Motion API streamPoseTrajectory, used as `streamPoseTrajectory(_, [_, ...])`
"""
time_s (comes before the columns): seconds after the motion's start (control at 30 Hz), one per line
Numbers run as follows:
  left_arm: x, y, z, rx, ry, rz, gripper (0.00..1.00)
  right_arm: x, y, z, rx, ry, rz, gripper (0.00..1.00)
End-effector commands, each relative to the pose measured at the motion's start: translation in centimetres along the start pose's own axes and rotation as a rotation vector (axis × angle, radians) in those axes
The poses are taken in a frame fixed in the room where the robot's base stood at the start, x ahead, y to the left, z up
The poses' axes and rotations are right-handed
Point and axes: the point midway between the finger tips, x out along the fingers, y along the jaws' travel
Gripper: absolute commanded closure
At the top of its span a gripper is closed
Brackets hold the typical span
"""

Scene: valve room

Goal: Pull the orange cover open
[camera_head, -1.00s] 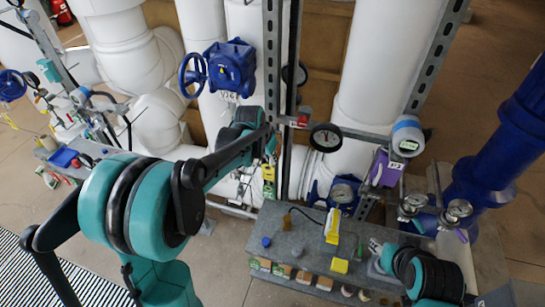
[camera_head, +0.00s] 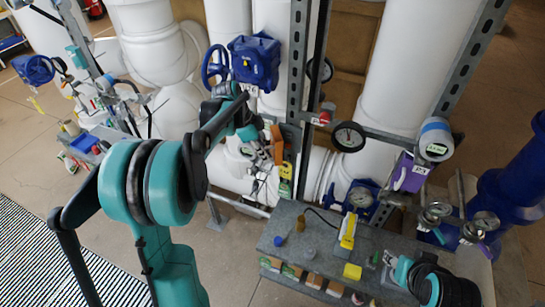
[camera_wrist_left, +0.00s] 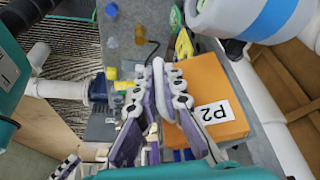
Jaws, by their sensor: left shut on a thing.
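The orange cover (camera_head: 277,145) shows as a narrow upright piece beside the metal post in the head view. In the left wrist view it is a broad orange box face (camera_wrist_left: 208,78) with a white "P2" label (camera_wrist_left: 214,113). My left gripper (camera_head: 258,150) is at the left side of the cover. In the left wrist view its grey and purple fingers (camera_wrist_left: 160,92) are closed around a pale loop-shaped handle at the cover's edge. The fingers hide part of the handle.
A blue valve (camera_head: 253,62) is just above my left gripper. A black-rimmed gauge (camera_head: 349,137) and a purple box (camera_head: 408,175) are to the right. A grey bench (camera_head: 290,222) with a yellow device (camera_head: 347,230) and several small items stands below.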

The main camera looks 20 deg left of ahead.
Motion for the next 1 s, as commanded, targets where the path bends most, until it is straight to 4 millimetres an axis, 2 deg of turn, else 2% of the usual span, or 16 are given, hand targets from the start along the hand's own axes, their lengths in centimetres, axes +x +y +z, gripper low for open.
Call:
streamPoseTrajectory(0.43, [-0.9, -1.7, 2.1, -0.011, 0.0, -0.006, 1.0, 0.6, 0.0, 0.4, 0.0, 0.0, 0.0, 0.6])
streamPoseTrajectory(1.0, [-1.2, -2.2, 2.7, -0.013, -0.002, -0.005, 1.0, 0.7, 0.0, 0.5, 0.0, 0.0, 0.0, 0.6])
